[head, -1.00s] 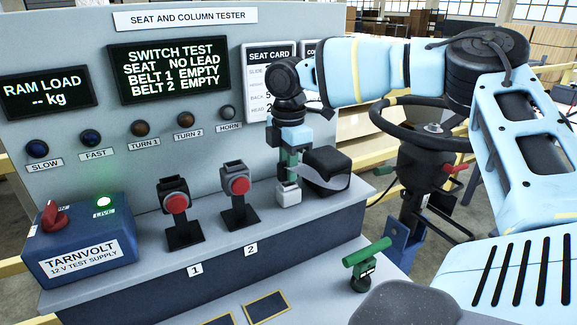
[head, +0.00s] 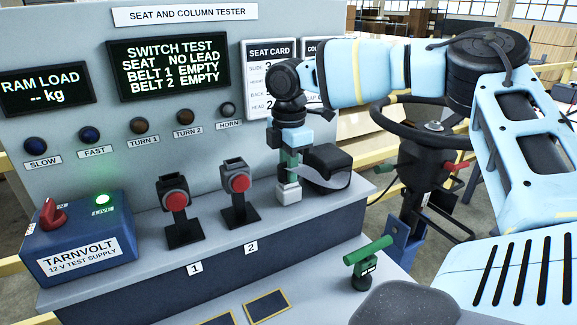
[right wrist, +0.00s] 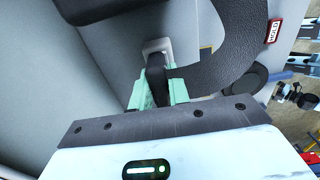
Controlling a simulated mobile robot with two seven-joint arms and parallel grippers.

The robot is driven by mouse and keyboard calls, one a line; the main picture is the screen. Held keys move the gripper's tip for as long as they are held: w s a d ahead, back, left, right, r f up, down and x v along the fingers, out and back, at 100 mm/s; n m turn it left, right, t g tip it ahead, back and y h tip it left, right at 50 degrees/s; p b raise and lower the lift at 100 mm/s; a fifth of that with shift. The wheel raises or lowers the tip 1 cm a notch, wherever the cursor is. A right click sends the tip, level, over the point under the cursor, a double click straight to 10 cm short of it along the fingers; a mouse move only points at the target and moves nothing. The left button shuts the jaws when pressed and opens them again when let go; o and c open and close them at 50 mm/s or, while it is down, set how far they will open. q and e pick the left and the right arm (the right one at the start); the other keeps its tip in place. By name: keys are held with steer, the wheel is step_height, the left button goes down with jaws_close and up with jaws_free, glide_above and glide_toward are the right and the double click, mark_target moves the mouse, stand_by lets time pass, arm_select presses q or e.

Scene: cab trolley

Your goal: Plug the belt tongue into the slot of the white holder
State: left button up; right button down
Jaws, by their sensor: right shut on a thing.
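The white holder (head: 288,193) is a small block on the grey ledge, left of a black belt reel box (head: 328,168). My right gripper (head: 289,172) points down just above it, its green fingers shut on the dark belt tongue (right wrist: 157,80). In the right wrist view the tongue lies between the green fingers, with a pale grey block, apparently the holder (right wrist: 156,46), just beyond. Fingers and webbing hide the slot, and I cannot tell whether the tongue's tip touches or enters it. The grey belt webbing (head: 334,180) loops rightward beside the box. My left gripper is not in view.
Two black buckles with red buttons, number 1 (head: 178,205) and number 2 (head: 239,190), stand left of the holder. A blue supply box (head: 80,245) is at far left. The tester panel (head: 215,95) rises behind. A green T-handle (head: 367,258) stands in front.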

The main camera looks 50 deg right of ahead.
steer(key=shift+f, duration=0.1)
steer(key=c, duration=1.3)
jaws_free()
steer(key=shift+o, duration=0.2)
step_height(320, 180, up, 8)
steer(key=shift+f, duration=0.1)
steer(key=o, duration=1.3)
steer(key=shift+c, duration=0.2)
